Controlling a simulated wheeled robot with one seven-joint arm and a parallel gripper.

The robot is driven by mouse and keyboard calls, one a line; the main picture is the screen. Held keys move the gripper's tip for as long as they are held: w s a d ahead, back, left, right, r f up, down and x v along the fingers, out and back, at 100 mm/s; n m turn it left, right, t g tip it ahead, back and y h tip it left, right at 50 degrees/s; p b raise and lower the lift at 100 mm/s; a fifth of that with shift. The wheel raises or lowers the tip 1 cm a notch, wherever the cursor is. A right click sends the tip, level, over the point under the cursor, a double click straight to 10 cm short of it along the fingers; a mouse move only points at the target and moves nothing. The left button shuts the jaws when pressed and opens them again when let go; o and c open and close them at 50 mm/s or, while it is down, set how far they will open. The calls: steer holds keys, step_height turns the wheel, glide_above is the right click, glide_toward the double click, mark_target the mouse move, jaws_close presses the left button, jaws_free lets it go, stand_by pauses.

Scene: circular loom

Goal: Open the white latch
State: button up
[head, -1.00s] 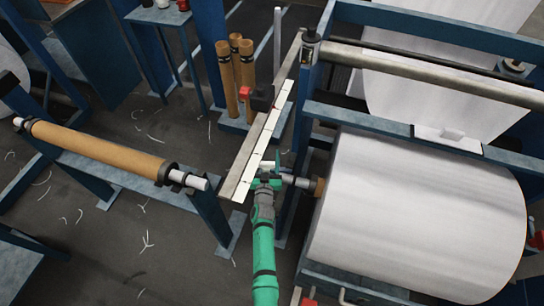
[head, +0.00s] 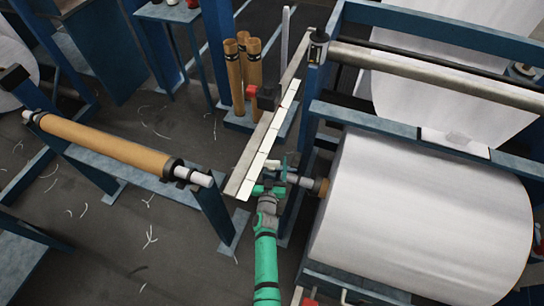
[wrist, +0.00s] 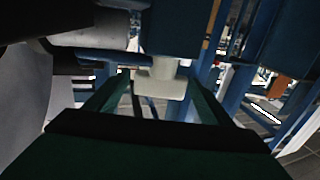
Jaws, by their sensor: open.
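The white latch (wrist: 160,82) shows in the wrist view as a pale block with a narrower neck above it, under a dark blue frame part. My gripper (wrist: 158,76) is open, with one green finger on each side of the latch. The latch appears between or just beyond the fingertips; I cannot tell whether either finger touches it. In the head view my gripper (head: 270,188) is beside the roll's shaft end, at the near end of a long bar.
A large white roll (head: 425,215) sits in the blue frame to the right of my arm. The long metal bar with a white scale (head: 270,130) runs away from my gripper. A brown tube (head: 105,143) lies on a stand at left. Open floor lies between.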

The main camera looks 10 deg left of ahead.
steer(key=s, duration=0.7)
steer(key=shift+d, duration=0.4)
